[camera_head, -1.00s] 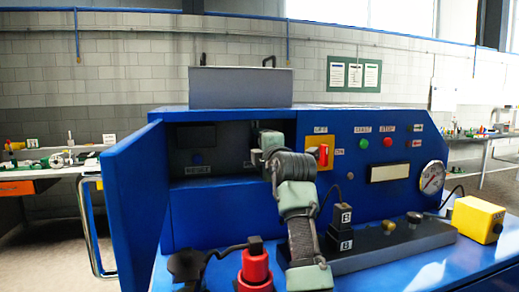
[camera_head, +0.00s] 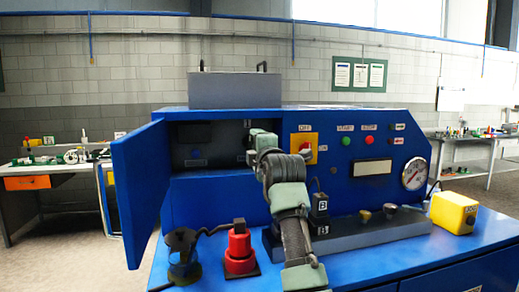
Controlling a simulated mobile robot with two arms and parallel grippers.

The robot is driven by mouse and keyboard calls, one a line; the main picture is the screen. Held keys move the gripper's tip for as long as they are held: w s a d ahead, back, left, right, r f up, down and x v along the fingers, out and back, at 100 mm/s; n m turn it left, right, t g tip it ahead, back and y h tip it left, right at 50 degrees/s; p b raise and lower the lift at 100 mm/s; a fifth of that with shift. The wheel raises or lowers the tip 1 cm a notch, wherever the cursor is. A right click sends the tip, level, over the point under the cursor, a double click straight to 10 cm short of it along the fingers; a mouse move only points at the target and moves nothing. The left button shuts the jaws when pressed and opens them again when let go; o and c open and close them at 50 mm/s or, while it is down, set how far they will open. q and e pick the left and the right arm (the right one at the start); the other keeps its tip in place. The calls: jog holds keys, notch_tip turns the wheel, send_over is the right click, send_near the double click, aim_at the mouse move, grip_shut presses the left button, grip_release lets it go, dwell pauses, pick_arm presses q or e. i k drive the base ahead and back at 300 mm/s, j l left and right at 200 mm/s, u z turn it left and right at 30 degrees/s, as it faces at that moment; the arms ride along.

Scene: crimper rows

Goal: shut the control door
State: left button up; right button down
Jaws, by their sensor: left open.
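The blue control door (camera_head: 137,190) stands open at the left of the blue cabinet, swung out toward me. The dark recess (camera_head: 205,145) beside it is uncovered, with a small blue button (camera_head: 195,152) inside. My left arm reaches up from the bottom middle. My left gripper (camera_head: 259,138) is at the right part of the recess, near the yellow switch plate. It is apart from the door, well to its right in the picture. Its fingers are small and partly hidden by my wrist; it looks empty. My right gripper is not in view.
A yellow switch plate (camera_head: 303,146), gauge (camera_head: 414,174) and yellow box (camera_head: 453,213) are to the right.

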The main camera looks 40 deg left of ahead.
aim_at(138, 158)
jog(key=k+l, duration=0.25)
jog(key=l, duration=0.15)
jog(key=k+l, duration=0.25)
jog(key=l, duration=0.2)
jog(key=k+l, duration=0.25)
jog(key=l, duration=0.15)
jog(key=k+l, duration=0.25)
jog(key=l, duration=0.2)
